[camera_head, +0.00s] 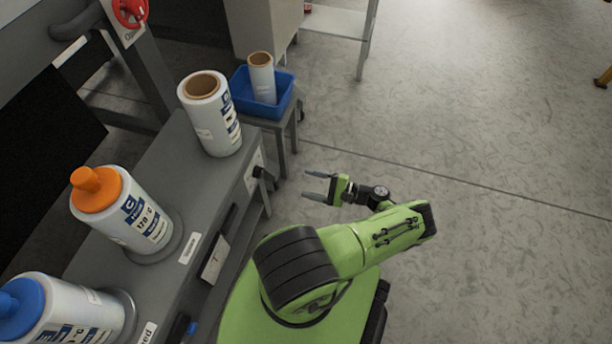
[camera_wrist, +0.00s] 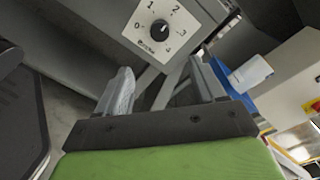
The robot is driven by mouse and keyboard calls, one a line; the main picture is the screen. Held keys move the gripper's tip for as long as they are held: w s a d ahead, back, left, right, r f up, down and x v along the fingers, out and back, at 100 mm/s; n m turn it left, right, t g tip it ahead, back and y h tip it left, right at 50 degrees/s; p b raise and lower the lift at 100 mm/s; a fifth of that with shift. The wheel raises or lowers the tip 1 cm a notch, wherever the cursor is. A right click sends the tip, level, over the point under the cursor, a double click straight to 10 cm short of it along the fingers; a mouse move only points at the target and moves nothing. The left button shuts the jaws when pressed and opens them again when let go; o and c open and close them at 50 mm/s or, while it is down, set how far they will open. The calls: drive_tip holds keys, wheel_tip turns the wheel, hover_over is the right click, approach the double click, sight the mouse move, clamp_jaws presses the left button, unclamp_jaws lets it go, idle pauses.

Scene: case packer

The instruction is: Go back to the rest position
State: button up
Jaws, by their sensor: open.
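My green arm extends over the floor to the right of the grey bench in the head view. My gripper (camera_head: 318,187) is open and empty, its two grey fingers apart and pointing left toward the bench's end. In the wrist view the fingers of my gripper (camera_wrist: 165,90) stand apart with nothing between them. Beyond them is a grey panel with a black rotary knob (camera_wrist: 160,30) on a white numbered plate. The fingers look apart from the panel.
On the bench (camera_head: 160,170) stand a white roll (camera_head: 212,120), a roll with an orange plug (camera_head: 135,215) and one with a blue plug (camera_head: 70,310). A blue bin (camera_head: 285,105) holds a smaller roll (camera_head: 262,80) on a stand.

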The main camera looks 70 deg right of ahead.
idle(0.3)
drive_tip(key=w+a+r+n+g+y, duration=0.1)
drive_tip(key=w+a+r+n+g, duration=0.4)
drive_tip(key=r, duration=0.4)
drive_tip(key=w+a+r+n+g+y, duration=0.1)
drive_tip(key=w+a+r+n+g, duration=0.2)
drive_tip(key=w+r+n+g, duration=0.5)
drive_tip(key=w+a+r+n+g+y, duration=0.1)
drive_tip(key=w+a+r+n+g, duration=0.3)
drive_tip(key=r, duration=0.5)
drive_tip(key=a+r+n+t+h, duration=0.1)
drive_tip(key=a+r+n+h, duration=0.25)
drive_tip(key=a+r, duration=0.7)
drive_tip(key=s+a+r+n+t+h, duration=0.2)
drive_tip(key=s+a+r+n+t, duration=0.25)
drive_tip(key=s+a, duration=0.55)
wheel_tip(320, 180, up, 18)
drive_tip(key=p, duration=1.8)
drive_tip(key=shift+s+r, duration=0.2)
drive_tip(key=shift+s, duration=0.15)
drive_tip(key=shift+a, duration=0.1)
